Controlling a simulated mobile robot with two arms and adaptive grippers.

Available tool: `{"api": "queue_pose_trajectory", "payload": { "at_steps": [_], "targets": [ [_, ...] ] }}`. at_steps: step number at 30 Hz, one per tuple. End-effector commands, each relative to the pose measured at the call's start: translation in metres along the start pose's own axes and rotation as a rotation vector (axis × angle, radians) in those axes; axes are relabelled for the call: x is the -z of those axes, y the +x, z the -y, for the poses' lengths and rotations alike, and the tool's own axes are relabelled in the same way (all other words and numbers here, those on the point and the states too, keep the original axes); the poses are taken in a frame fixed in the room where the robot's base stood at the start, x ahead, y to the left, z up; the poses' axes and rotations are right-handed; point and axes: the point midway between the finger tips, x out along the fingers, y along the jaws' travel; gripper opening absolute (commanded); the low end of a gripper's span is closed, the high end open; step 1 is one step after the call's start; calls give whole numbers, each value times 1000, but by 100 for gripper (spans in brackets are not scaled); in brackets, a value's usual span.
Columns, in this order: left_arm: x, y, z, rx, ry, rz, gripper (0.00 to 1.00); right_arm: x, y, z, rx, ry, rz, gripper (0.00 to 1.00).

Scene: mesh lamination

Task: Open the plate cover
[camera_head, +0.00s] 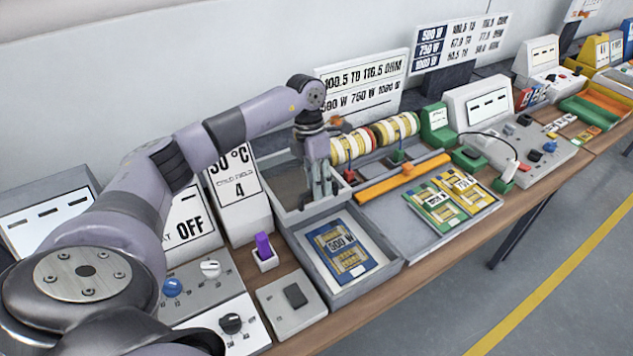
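My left gripper (322,192) points down at the right side of a grey open box (285,208), left of the striped rollers (375,137). Its dark fingers are close together and small in the view, so I cannot tell whether they are open or shut, or whether they touch anything. No part is clearly recognisable as the plate cover. An orange bar with a knob (405,178) lies across the grey plate (400,222), right of the gripper. Green and yellow cards (437,206) lie on that plate. My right gripper is not in view.
A grey tray (388,272) with a blue 500 W card (345,250) stands in front of the box. A purple item (263,245) sits in a small white holder. Control panels and signs line the wooden bench (462,237). The floor in front is clear.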

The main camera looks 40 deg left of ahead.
Motion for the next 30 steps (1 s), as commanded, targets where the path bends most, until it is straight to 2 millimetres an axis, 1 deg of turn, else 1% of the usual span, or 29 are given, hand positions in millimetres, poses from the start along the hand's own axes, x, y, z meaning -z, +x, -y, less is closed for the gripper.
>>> {"api": "queue_pose_trajectory", "payload": {
  "at_steps": [3, 5, 7, 11, 15, 18, 21, 24, 30],
  "targets": [
    [0, -1, 0, 0, 0, 0, 33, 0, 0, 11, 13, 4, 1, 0],
    [0, -5, 0, 0, 0, 1, 33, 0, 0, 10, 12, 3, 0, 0],
    [0, -14, 0, -1, 0, 2, 33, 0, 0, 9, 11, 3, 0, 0],
    [-1, -39, -1, -2, 0, 5, 33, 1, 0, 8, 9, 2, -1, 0],
    [-1, -70, 0, -1, -1, 5, 33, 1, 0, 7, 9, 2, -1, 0],
    [-1, -89, 0, -2, 0, 4, 33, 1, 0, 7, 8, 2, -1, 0],
    [-1, -104, 0, -1, 0, 3, 33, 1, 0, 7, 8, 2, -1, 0],
    [-1, -114, 0, 0, -1, 1, 33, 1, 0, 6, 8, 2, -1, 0],
    [0, -120, 0, 0, 0, 0, 33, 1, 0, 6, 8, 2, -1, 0]
  ]
}}
